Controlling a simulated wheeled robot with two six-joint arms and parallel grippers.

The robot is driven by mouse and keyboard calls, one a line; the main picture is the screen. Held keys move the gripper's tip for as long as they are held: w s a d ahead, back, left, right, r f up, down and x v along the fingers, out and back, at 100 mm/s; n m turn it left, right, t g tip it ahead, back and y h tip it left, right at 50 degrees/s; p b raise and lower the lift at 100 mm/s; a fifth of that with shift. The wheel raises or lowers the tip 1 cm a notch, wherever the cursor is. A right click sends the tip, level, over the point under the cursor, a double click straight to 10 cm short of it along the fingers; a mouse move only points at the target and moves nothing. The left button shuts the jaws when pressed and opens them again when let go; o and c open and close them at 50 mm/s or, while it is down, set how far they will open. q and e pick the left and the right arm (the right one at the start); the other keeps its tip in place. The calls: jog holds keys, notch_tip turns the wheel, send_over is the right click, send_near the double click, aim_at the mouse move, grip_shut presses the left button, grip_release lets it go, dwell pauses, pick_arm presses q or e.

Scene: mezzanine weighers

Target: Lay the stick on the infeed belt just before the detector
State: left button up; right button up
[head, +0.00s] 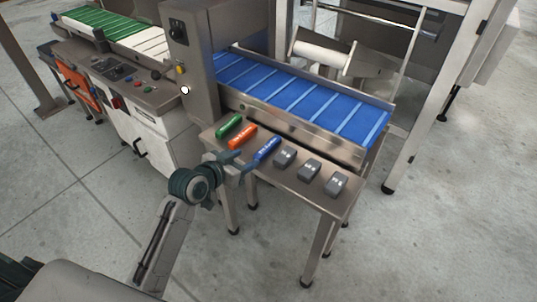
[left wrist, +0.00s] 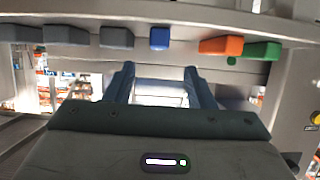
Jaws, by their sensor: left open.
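Three short sticks lie in a row on a steel side shelf (head: 300,200): green (head: 229,126), orange (head: 240,136) and blue (head: 266,149). The blue belt (head: 300,95) with pale cross bars runs behind the shelf. A grey upright housing (head: 190,50), seemingly the detector, stands at that belt's left end. My left gripper (head: 243,163) is open and empty at the shelf's near edge, close to the blue stick's near end. In the left wrist view the blue stick (left wrist: 160,38) is end-on, just beyond and between the open fingers (left wrist: 160,82). My right gripper is out of view.
Several grey weights (head: 310,168) lie right of the blue stick. A green and white belt (head: 110,28) is beyond the housing, with a control panel (head: 130,80) in front. A metal frame (head: 440,90) stands at the right. The floor in front is clear.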

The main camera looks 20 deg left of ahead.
aim_at(262, 151)
pick_arm(q)
jog(key=x, duration=0.4)
jog(key=shift+w+f, duration=0.1)
jog(key=shift+f, duration=0.05)
jog(key=shift+w+d+f, duration=0.15)
jog(key=shift+w+d, duration=0.05)
jog(key=shift+w, duration=0.25)
jog(key=x, duration=0.4)
jog(key=shift+w+d+f, duration=0.15)
jog(key=shift+w+d, duration=0.1)
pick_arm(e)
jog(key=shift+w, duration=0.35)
pick_arm(q)
grip_shut()
